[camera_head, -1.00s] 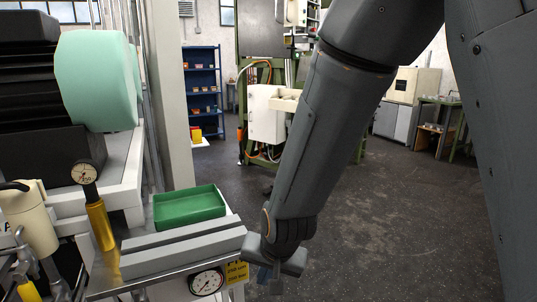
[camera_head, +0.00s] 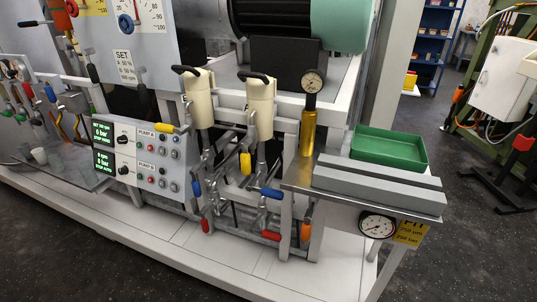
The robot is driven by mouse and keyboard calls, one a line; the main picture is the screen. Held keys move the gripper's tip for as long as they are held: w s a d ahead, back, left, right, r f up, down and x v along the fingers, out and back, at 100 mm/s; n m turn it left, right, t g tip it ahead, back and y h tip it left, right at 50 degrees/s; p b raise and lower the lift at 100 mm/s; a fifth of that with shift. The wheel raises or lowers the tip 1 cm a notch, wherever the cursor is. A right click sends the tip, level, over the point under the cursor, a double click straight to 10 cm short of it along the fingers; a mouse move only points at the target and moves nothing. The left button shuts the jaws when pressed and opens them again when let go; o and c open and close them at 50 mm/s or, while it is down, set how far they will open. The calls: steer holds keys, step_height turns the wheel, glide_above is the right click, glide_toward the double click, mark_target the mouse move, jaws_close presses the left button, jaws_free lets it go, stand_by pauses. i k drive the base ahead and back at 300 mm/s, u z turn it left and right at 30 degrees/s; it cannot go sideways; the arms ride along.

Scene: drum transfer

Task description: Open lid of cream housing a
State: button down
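Two cream housings stand side by side on the machine in the head view, a left one (camera_head: 199,105) and a right one (camera_head: 260,115). Each is an upright cylinder with a black handle on top, the left handle (camera_head: 186,70) and the right handle (camera_head: 250,76). Both tops look closed. No letter can be read on either housing, so I cannot tell which is a. My gripper and arm are out of view.
Valves with yellow, blue and red handles crowd below the housings. A pump control panel (camera_head: 139,157) stands to their left. To the right are a brass cylinder with a gauge (camera_head: 308,130), a green tray (camera_head: 390,149) and grey bars. Dark floor (camera_head: 470,245) is free at the right.

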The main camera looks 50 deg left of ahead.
mark_target(260, 86)
steer(key=u, duration=2.35)
steer(key=i, duration=0.85)
steer(key=z, duration=0.3)
